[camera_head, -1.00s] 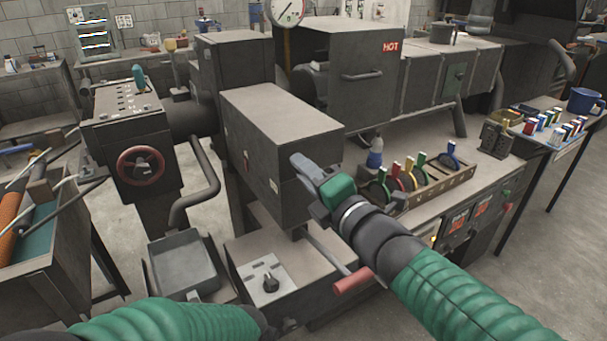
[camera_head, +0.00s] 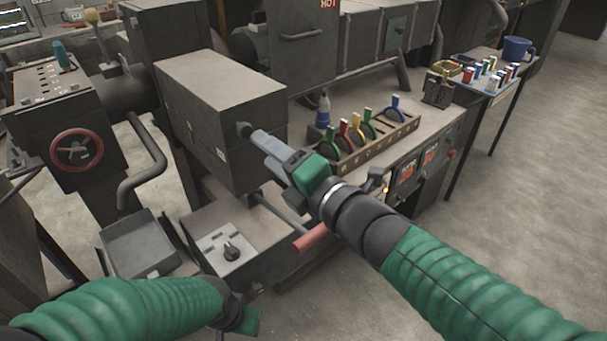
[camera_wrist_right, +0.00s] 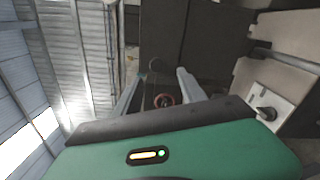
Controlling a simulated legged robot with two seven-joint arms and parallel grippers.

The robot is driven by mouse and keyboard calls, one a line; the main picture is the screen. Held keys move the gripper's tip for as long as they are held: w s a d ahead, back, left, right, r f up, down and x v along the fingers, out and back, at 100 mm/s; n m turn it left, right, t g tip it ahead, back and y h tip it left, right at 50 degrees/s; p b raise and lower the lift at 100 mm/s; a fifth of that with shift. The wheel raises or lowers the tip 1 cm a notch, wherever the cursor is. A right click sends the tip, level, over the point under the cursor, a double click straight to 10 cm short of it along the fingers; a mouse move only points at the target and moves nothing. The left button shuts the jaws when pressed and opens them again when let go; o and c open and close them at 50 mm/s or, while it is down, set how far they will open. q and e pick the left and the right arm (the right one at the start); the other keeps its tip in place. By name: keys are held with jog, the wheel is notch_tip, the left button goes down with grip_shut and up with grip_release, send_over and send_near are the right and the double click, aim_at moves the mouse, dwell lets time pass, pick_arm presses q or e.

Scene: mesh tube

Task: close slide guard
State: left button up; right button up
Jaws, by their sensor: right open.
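The slide guard looks to be the dark grey box (camera_head: 190,108) on the machine in the middle of the head view. A round dark knob (camera_head: 244,129) stands out from its right face. My right gripper (camera_head: 258,140) is at the knob, its fingertips pointing at it. In the right wrist view the two fingers (camera_wrist_right: 157,92) are spread, with the dark face and what looks like the knob (camera_wrist_right: 155,64) between them. Contact cannot be told. My left gripper (camera_head: 245,318) is low in the head view, partly hidden by its arm; its jaws are unclear.
A red-handled lever (camera_head: 312,238) and a switch panel (camera_head: 230,247) lie below the box. A rack of coloured-handled rings (camera_head: 365,140) and a bottle (camera_head: 323,110) stand on the bench to the right. A handwheel (camera_head: 77,149) and a grey tray (camera_head: 138,245) are left.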

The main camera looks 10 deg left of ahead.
jog(key=v, duration=1)
jog(key=shift+d+p, duration=0.25)
jog(key=shift+p, duration=0.15)
jog(key=shift+s, duration=0.15)
jog(key=w+d+f+m+h, duration=0.3)
jog(key=d+f+m+h, duration=0.2)
jog(key=d+f+m, duration=0.35)
jog(key=w+d+f+m+h, duration=0.4)
jog(key=d+f+m+h, duration=0.2)
jog(key=d+f+m, duration=0.3)
jog(key=s+d+f+m+g+h, duration=0.2)
jog(key=s+d+f+m+g, duration=0.2)
jog(key=s+f+m, duration=0.4)
jog(key=s+d+f+m+g+h, duration=0.1)
jog(key=s+d+f+m+g, duration=0.3)
jog(key=s+f+m, duration=0.45)
notch_tip(320, 180, up, 14)
jog(key=w+n+p, duration=0.1)
jog(key=p, duration=1.5)
jog(key=shift+r+n, duration=0.2)
jog(key=shift+n, duration=0.2)
